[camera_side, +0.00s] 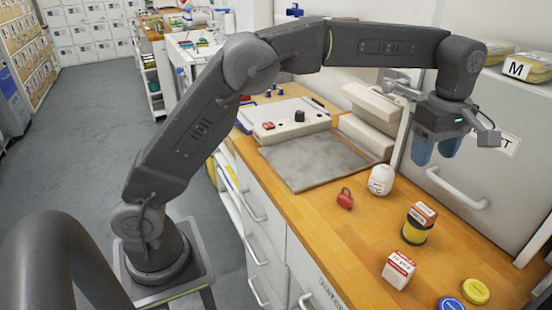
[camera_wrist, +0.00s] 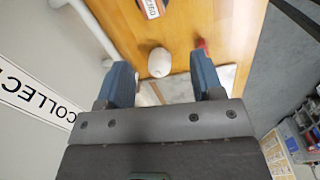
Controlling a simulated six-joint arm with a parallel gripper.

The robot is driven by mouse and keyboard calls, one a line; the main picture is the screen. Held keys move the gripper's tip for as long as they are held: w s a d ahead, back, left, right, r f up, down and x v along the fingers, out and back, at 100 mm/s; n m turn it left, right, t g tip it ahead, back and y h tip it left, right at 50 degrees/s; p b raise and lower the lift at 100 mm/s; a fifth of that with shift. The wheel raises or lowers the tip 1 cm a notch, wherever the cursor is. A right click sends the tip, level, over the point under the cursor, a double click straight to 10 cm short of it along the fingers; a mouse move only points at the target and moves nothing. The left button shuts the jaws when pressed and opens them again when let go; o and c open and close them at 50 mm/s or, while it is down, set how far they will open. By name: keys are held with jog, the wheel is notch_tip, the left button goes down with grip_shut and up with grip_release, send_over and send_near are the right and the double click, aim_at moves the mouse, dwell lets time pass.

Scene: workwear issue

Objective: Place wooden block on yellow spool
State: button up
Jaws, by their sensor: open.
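The spool has a dark band and stands upright. A labelled block top (camera_wrist: 152,9) shows at the top edge of the wrist view, cut off; the spool cannot be made out there. My gripper (camera_side: 436,148) is raised above the bench, behind the block and clear of it. Its blue fingers (camera_wrist: 163,80) are apart with nothing held between them.
A white rounded timer-like object (camera_side: 381,179) and a red padlock (camera_side: 345,198) stand behind the spool. A white and red box (camera_side: 398,269), a yellow disc (camera_side: 476,291) and a blue disc (camera_side: 450,303) lie in front. A grey cabinet (camera_side: 485,165) borders the bench at right.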

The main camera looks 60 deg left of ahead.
jog(key=s+a+r+m+t, duration=0.1)
jog(key=s+a+r+m, duration=0.25)
jog(key=s, duration=0.35)
jog(key=s+a+r+m+t, duration=0.25)
jog(key=s+a+m, duration=0.25)
jog(key=s, duration=0.3)
jog(key=s+a+f+m+t, duration=0.1)
jog(key=s+a+f+m, duration=0.1)
jog(key=s, duration=0.6)
jog(key=s+a+f+m, duration=0.2)
jog(key=s+f+m, duration=0.3)
jog(key=s+m, duration=0.1)
jog(key=shift+s+a+t, duration=0.2)
jog(key=shift+s+t, duration=0.15)
jog(key=shift+s, duration=0.5)
